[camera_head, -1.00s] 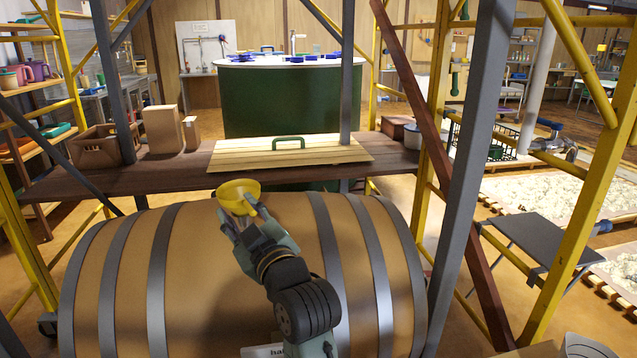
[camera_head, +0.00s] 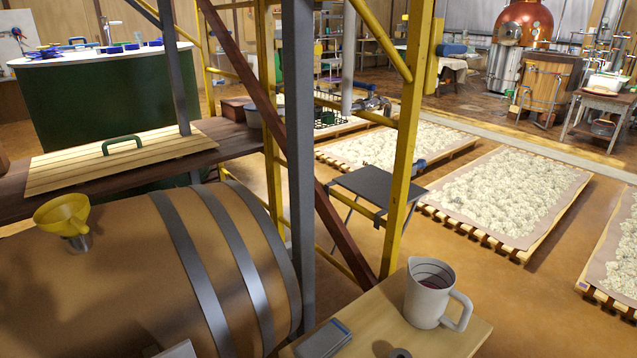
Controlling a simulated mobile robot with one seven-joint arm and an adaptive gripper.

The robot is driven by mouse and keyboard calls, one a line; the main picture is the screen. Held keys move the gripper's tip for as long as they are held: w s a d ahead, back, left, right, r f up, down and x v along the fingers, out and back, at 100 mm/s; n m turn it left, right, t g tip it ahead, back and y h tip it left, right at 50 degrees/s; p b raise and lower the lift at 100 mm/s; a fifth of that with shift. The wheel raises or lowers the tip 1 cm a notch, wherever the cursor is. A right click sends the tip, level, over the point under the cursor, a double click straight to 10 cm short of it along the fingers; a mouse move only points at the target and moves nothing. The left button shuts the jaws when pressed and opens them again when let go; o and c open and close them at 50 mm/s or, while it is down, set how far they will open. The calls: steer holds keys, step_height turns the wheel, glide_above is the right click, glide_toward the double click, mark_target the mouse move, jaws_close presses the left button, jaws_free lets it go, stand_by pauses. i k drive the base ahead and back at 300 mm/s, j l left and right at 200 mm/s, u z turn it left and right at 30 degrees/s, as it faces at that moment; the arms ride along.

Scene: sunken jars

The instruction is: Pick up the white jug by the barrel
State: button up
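The white jug (camera_head: 424,297) stands upright on a small wooden table (camera_head: 450,339) at the lower right. Its handle points right, and dark liquid or markings show inside near the rim. The barrel (camera_head: 120,275) lies on its side at the lower left, with grey metal hoops. A yellow funnel (camera_head: 63,215) sits upright in the top of the barrel. My gripper is out of the picture.
A grey flat object (camera_head: 325,338) and a small dark ring-like item (camera_head: 400,353) lie on the table by the jug. A grey post (camera_head: 298,150) and a yellow post (camera_head: 408,130) rise behind. A dark folding stand (camera_head: 375,187) is beyond.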

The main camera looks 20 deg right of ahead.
mark_target(430, 281)
steer(key=k+l+z, duration=0.1)
steer(key=k+z, duration=0.35)
steer(key=k+l+z, duration=0.2)
steer(key=z, duration=0.3)
steer(key=i+j+z, duration=0.15)
steer(key=z, duration=0.25)
steer(key=i+j+z, duration=0.25)
steer(key=i+z, duration=0.2)
steer(key=k, duration=0.05)
